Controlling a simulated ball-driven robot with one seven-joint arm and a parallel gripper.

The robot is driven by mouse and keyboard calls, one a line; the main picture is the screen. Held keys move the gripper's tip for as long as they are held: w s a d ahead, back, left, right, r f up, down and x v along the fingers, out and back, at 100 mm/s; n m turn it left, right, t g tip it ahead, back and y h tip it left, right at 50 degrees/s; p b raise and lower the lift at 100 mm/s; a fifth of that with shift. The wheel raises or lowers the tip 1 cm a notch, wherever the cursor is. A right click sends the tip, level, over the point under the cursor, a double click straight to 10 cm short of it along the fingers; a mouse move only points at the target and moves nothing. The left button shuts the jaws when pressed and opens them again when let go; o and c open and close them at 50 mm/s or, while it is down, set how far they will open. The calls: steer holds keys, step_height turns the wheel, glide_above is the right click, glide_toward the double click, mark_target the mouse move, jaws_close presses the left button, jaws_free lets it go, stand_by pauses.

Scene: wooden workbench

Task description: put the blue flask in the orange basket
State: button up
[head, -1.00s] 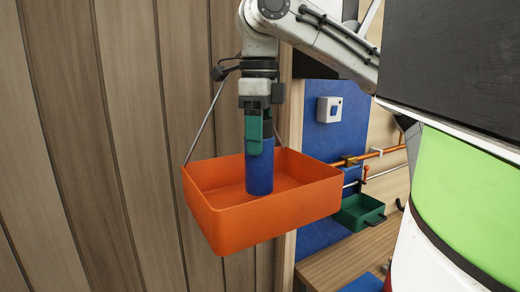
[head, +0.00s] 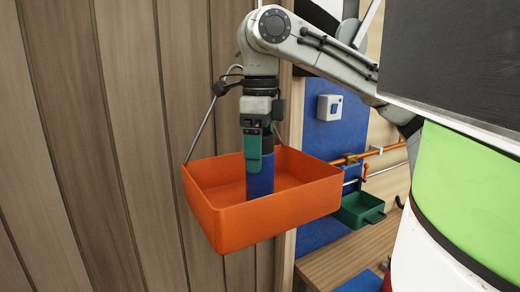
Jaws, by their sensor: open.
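The blue flask (head: 260,183) is upright inside the orange basket (head: 280,215), and its lower end is hidden behind the basket's front wall. Its dark upper part (head: 267,143) sits between the green fingers of my gripper (head: 258,160). My gripper points straight down and is open around the flask's top. The near finger overlaps the flask in the picture; the far finger is mostly hidden. I cannot tell whether a finger still touches the flask, or see its base on the basket floor.
The basket hangs by thin rods (head: 204,122) beside the wooden plank wall (head: 90,140). A green tray (head: 358,211) hangs at the right below an orange rail (head: 385,150). A white switch box (head: 330,107) is on a blue panel. A wooden bench (head: 350,255) is lower right.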

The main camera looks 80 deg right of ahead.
steer(key=shift+r, duration=0.1)
step_height(320, 180, up, 12)
steer(key=shift+r+p, duration=0.1)
steer(key=shift+p, duration=0.2)
stand_by(0.4)
